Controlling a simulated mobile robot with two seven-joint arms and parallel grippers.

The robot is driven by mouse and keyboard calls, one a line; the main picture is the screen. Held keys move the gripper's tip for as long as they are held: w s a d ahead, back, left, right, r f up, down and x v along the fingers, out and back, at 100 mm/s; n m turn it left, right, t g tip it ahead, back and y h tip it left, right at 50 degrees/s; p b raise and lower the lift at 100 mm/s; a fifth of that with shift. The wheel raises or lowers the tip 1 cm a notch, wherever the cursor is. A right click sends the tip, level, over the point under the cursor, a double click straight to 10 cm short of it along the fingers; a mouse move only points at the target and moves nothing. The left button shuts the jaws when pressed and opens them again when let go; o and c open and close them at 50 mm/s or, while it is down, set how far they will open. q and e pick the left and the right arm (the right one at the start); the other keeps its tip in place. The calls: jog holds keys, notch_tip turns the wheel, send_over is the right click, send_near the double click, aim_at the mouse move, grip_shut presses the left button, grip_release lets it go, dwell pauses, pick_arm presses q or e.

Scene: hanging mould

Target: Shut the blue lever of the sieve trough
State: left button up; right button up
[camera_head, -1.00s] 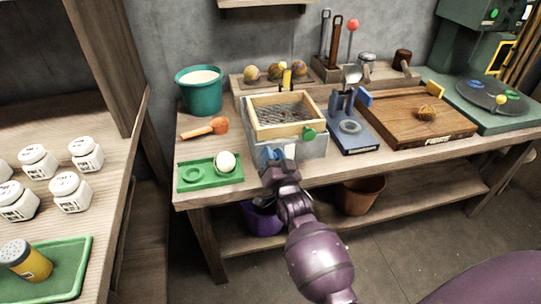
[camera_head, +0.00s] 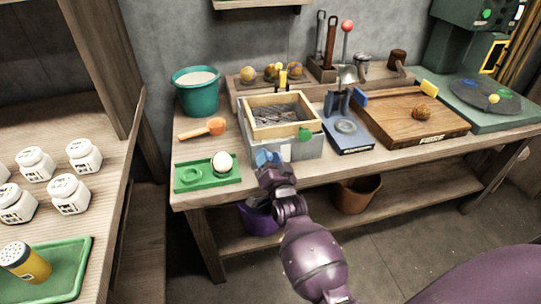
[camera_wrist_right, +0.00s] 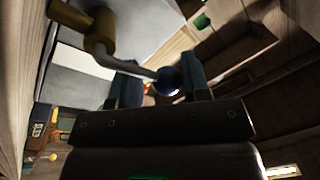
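The sieve trough (camera_head: 290,148) is a grey box with a wooden-framed mesh on top, standing near the front edge of the bench. The blue lever (camera_wrist_right: 167,82) shows in the right wrist view as a dark blue ball on a bent grey rod with a brass pivot. My right gripper (camera_head: 268,158) is at the trough's lower front left corner and hides the lever in the head view. In the wrist view its fingers (camera_wrist_right: 160,85) stand apart with the ball between them, close to the right finger, with a gap to the left one. My left gripper is not in view.
A green tray (camera_head: 226,180) with a white egg-like ball (camera_head: 222,162) lies just left of my right gripper. A green knob (camera_head: 305,134) sits on the trough's front right. A blue stand (camera_head: 350,140) is to the right. An orange scoop (camera_head: 214,126) lies behind the tray.

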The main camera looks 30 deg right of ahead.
jog(key=shift+d+r, duration=0.2)
jog(key=shift+r, duration=0.05)
jog(key=shift+s+a, duration=0.1)
jog(key=shift+s, duration=0.5)
jog(key=p+v, duration=0.1)
jog(key=v, duration=0.8)
jog(key=shift+s+f, duration=0.3)
jog(key=shift+a, duration=0.1)
jog(key=shift+c, duration=0.2)
